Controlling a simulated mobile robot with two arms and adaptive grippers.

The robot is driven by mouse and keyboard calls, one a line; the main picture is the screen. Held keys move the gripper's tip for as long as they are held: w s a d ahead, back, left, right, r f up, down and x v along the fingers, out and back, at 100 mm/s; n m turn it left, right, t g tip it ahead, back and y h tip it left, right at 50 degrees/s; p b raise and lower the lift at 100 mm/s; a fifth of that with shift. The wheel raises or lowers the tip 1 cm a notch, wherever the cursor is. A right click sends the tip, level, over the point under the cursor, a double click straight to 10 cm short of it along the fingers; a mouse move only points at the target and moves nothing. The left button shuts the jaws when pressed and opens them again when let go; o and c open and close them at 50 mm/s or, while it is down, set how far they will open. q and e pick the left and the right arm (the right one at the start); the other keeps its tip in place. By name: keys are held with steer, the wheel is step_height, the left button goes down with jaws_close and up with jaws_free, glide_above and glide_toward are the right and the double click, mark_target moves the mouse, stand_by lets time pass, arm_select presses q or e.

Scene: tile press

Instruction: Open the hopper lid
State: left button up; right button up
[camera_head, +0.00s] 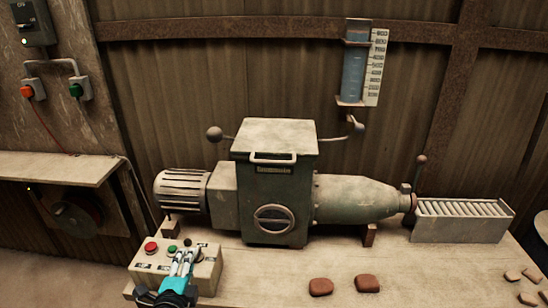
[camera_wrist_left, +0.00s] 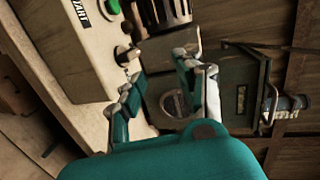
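The hopper lid (camera_head: 275,133) is a pale, worn plate lying shut on top of the dark green hopper (camera_head: 273,200) of the press. Its bar handle (camera_head: 273,158) is on the front edge. In the left wrist view the hopper (camera_wrist_left: 238,92) appears turned sideways, with the lid handle (camera_wrist_left: 270,105) at its right. My left gripper (camera_head: 183,256) is in front of the control box, left of and below the hopper, apart from the lid. In the left wrist view its fingers (camera_wrist_left: 160,75) are spread with nothing between them. My right gripper is not seen.
The control box (camera_head: 205,272) with buttons stands close by my left gripper. A motor (camera_head: 182,190) is left of the hopper. A barrel (camera_head: 355,199) and roller rack (camera_head: 462,220) extend right. Two reddish clay pieces (camera_head: 367,283) lie on the bench front. A gauge (camera_head: 355,65) hangs behind.

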arm_select(q)
steer(key=w+d+r+m+t+h, duration=0.1)
steer(key=d+r+m+h, duration=0.25)
steer(key=r+m, duration=0.5)
steer(key=w+d+r+m+t+h, duration=0.1)
steer(key=w+d+r+m+h, duration=0.1)
steer(key=r+m+h, duration=0.45)
steer(key=w+d+r+m+t+h, duration=0.1)
steer(key=d+r+m+h, duration=0.2)
steer(key=r+m, duration=0.7)
steer(key=m+g+p, duration=0.6)
steer(key=m+g, duration=0.1)
steer(key=m, duration=1.3)
glide_toward(271, 163)
steer(key=x, duration=0.9)
steer(key=shift+w+d, duration=0.2)
steer(key=shift+d, duration=0.1)
steer(key=shift+w+d+f, duration=0.15)
steer(key=shift+w+d, duration=0.3)
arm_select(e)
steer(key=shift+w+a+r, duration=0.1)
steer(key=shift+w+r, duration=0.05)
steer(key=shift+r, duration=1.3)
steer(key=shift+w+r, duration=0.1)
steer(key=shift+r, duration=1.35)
arm_select(q)
steer(key=shift+c, duration=0.4)
jaws_close()
